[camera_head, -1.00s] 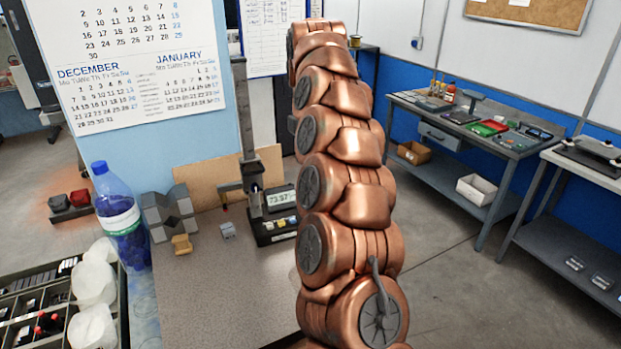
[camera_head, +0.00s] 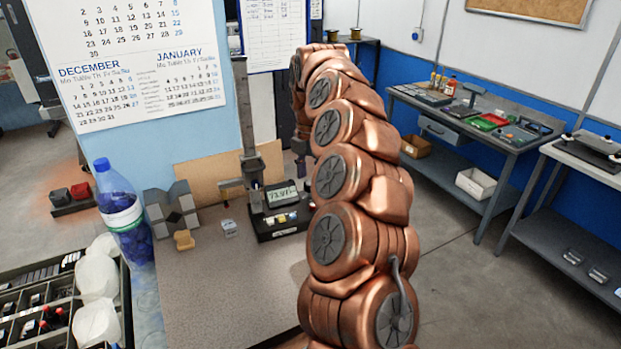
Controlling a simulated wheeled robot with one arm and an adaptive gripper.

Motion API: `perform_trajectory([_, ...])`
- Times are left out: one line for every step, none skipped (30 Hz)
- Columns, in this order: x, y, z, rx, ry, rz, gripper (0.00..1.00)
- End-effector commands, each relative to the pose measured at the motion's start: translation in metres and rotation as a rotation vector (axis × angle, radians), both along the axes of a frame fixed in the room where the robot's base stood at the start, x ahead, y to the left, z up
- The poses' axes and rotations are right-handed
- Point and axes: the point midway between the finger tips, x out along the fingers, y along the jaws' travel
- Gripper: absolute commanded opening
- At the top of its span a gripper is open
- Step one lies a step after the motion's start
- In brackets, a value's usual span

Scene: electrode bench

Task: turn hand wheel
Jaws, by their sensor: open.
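A height gauge stands at the back of the bench, with a vertical column (camera_head: 247,120) and a base unit with a lit digital display (camera_head: 281,197). I cannot make out a hand wheel on it. My copper arm rises in front of the gauge's right side and bends down at its far end. A small dark part of my gripper (camera_head: 300,148) shows at the arm's left edge, right of the column and above the display. It is open; its fingertips are mostly hidden by the arm, and I see nothing held.
A grey V-shaped block (camera_head: 171,212), a small yellow block (camera_head: 184,240) and a small grey block (camera_head: 229,228) stand left of the gauge. A blue bottle (camera_head: 122,215) and a compartment tray (camera_head: 62,300) are further left. The bench front (camera_head: 225,300) is clear.

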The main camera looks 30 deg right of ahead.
Motion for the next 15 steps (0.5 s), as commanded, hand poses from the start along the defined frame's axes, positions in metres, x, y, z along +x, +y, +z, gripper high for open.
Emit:
perform_trajectory([0.000, 0.000, -0.002, 0.001, 0.000, 0.001, 0.61])
perform_trajectory([0.000, 0.001, -0.004, 0.001, 0.001, 0.001, 0.61])
perform_trajectory([-0.001, 0.001, -0.007, 0.001, 0.001, 0.002, 0.61])
perform_trajectory([-0.001, 0.001, -0.009, 0.001, 0.002, 0.002, 0.61])
perform_trajectory([-0.001, 0.001, -0.010, 0.001, 0.002, 0.002, 0.61])
perform_trajectory([-0.001, 0.001, -0.012, 0.000, 0.003, 0.002, 0.61])
perform_trajectory([-0.001, 0.001, -0.013, 0.000, 0.003, 0.002, 0.61])
perform_trajectory([-0.001, 0.001, -0.014, 0.000, 0.003, 0.002, 0.61])
perform_trajectory([-0.001, 0.001, -0.015, 0.001, 0.002, 0.002, 0.61])
perform_trajectory([-0.001, 0.001, -0.015, 0.001, 0.002, 0.002, 0.61])
perform_trajectory([-0.001, 0.001, -0.015, 0.001, 0.001, 0.002, 0.61])
perform_trajectory([-0.001, 0.001, -0.015, 0.001, 0.001, 0.002, 0.61])
perform_trajectory([-0.001, 0.001, -0.015, 0.000, 0.001, 0.002, 0.61])
perform_trajectory([-0.001, 0.001, -0.015, 0.000, 0.001, 0.002, 0.61])
perform_trajectory([-0.001, 0.001, -0.015, 0.000, 0.001, 0.001, 0.61])
